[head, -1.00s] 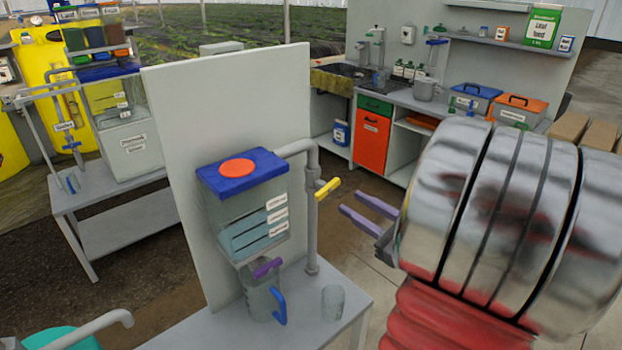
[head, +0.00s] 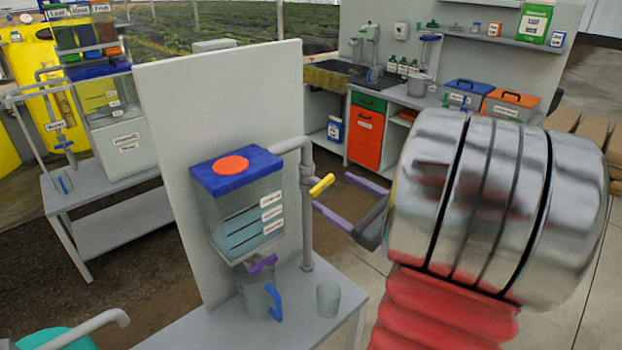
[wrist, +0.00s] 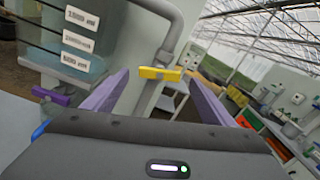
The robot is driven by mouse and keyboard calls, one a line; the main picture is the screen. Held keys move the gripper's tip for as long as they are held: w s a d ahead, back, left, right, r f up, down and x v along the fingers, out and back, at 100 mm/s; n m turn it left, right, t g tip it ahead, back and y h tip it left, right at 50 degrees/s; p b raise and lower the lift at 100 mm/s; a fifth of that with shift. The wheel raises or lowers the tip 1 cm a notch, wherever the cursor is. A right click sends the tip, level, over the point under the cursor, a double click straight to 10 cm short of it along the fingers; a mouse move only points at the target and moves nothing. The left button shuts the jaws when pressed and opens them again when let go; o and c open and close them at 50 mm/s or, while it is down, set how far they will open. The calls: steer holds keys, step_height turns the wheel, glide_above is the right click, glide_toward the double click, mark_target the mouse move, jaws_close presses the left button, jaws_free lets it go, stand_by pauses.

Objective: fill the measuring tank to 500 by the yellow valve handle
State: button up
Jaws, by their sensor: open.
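The measuring tank (head: 222,207) has a blue lid with an orange disc and stands against a grey panel.
A purple handle (head: 262,264) is under the tank, above a clear jug (head: 252,296) with a blue handle. A clear beaker (head: 328,299) stands on the table (head: 230,335) to the right. The grey pipe (head: 307,235) runs down to the table. Floor is free right of the table.

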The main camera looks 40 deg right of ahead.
mark_target(314, 180)
steer(key=w, duration=0.9)
steer(key=shift+w+a, duration=0.15)
steer(key=shift+w, duration=0.2)
steer(key=shift+c, duration=0.7)
steer(key=c, duration=0.9)
